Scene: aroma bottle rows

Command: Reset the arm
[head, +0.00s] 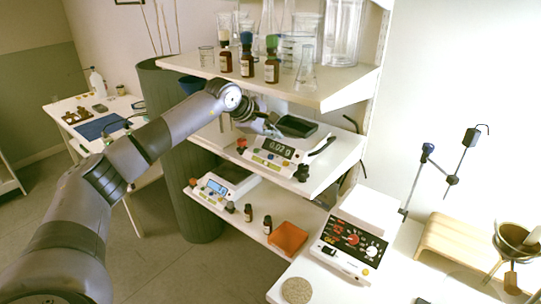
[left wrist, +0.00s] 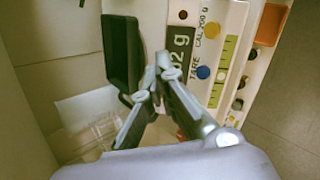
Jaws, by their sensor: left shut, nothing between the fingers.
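My left arm reaches from the lower left of the head view to the middle shelf. My left gripper (head: 270,127) is at the scale (head: 266,163) there, and in the left wrist view the gripper (left wrist: 158,72) is shut and empty, over the edge of the scale's panel (left wrist: 208,62). A black tray (head: 296,126) sits on the scale beside the fingertips. It also shows in the left wrist view (left wrist: 121,50), left of the fingers. I cannot tell whether the fingers touch anything. My right gripper is not in view.
Brown bottles with coloured caps (head: 272,66) and glassware (head: 307,72) stand on the shelf above my gripper. A second scale (head: 222,188), small brown bottles (head: 248,212) and an orange block (head: 288,238) are on the lower shelf. A control box (head: 350,245) stands at the right.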

